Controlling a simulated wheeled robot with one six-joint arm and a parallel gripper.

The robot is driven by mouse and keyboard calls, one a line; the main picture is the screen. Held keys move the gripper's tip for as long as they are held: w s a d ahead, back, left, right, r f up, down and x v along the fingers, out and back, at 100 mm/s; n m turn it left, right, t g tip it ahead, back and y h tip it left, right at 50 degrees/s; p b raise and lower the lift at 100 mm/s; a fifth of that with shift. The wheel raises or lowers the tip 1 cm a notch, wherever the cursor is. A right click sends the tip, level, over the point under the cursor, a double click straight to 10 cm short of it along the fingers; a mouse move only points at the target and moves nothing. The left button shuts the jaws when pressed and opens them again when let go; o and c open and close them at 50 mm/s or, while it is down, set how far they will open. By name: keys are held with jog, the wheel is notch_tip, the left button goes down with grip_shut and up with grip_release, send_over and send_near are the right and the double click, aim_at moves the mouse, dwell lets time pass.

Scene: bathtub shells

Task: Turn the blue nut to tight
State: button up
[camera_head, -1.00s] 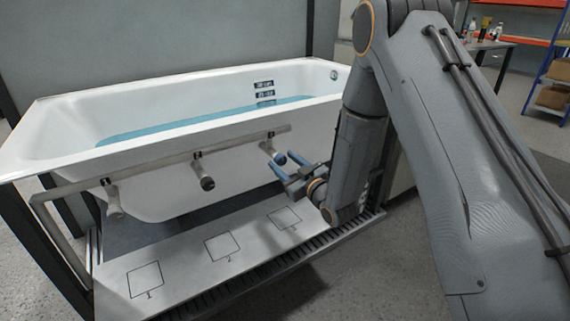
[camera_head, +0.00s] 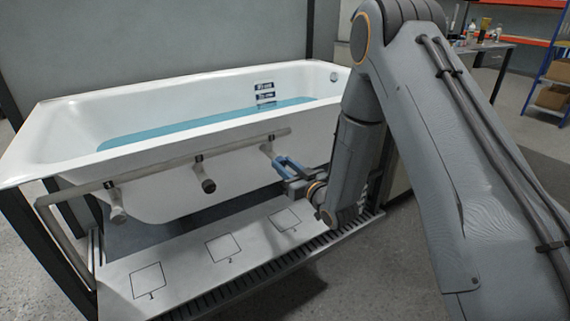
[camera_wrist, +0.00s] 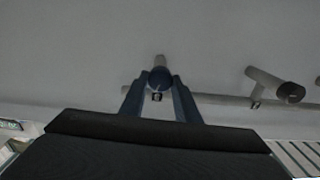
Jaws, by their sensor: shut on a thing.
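The blue nut (camera_wrist: 160,78) sits on the end of the rightmost short pipe stub (camera_head: 267,149) in front of the tub. My gripper (camera_head: 281,162) has its two blue fingers at that stub's end. In the wrist view my gripper (camera_wrist: 158,92) has one finger on each side of the nut, shut on it. In the head view the fingers mostly hide the nut.
A long horizontal pipe (camera_head: 165,163) runs along the front of the white bathtub (camera_head: 180,94). Two more stubs, middle (camera_head: 208,185) and left (camera_head: 117,214), branch off it. A light panel (camera_head: 180,275) with numbered squares lies below. Blue water (camera_head: 200,124) is in the tub.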

jog(key=m+p, duration=0.3)
jog(key=m, duration=0.4)
jog(key=shift+d, duration=0.1)
jog(key=m+p, duration=0.1)
jog(key=m, duration=0.3)
jog(key=shift+p, duration=0.3)
jog(key=shift+w+m+p, duration=0.1)
jog(key=shift+m+p, duration=0.5)
jog(key=shift+m, duration=1.3)
jog(key=shift+f, duration=0.1)
jog(key=shift+d, duration=0.1)
jog(key=o, duration=1)
jog(key=shift+o, duration=0.2)
jog(key=v, duration=0.7)
jog(key=shift+s+d+p, duration=0.15)
jog(key=shift+s+p, duration=0.15)
jog(key=shift+s, duration=0.05)
